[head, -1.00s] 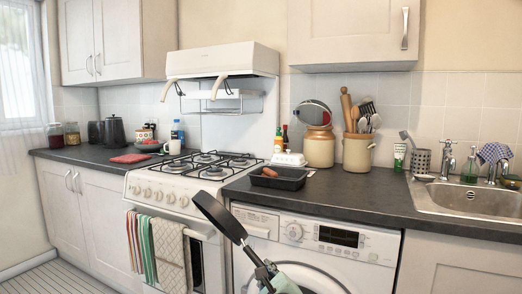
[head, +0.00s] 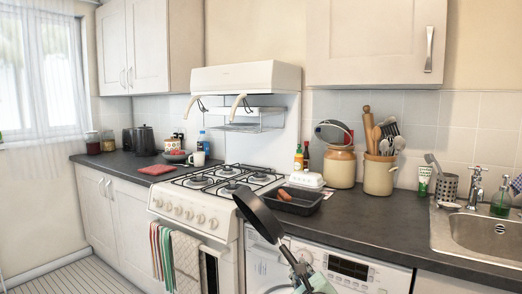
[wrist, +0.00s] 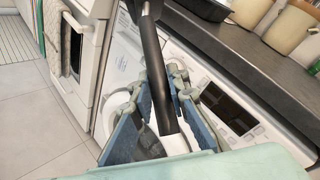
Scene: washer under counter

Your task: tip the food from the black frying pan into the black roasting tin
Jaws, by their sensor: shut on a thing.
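The black frying pan (head: 258,216) is steeply tilted, nearly on edge, in front of the counter, left of and lower than the tin in the head view. No food shows in it. My gripper (head: 298,272) is shut on the pan's handle; the wrist view shows the dark handle (wrist: 152,62) between the blue finger pads (wrist: 160,112). The black roasting tin (head: 312,208) sits on the counter right of the hob. Reddish-brown sausage-like food (head: 285,195) lies in the tin's left part.
A white butter dish (head: 306,180) and sauce bottles (head: 299,158) stand behind the tin. The gas cooker (head: 222,188) is on its left. The utensil crock (head: 378,175) and sink (head: 485,238) are to the right. The washer (head: 345,265) is below; the counter's front right is clear.

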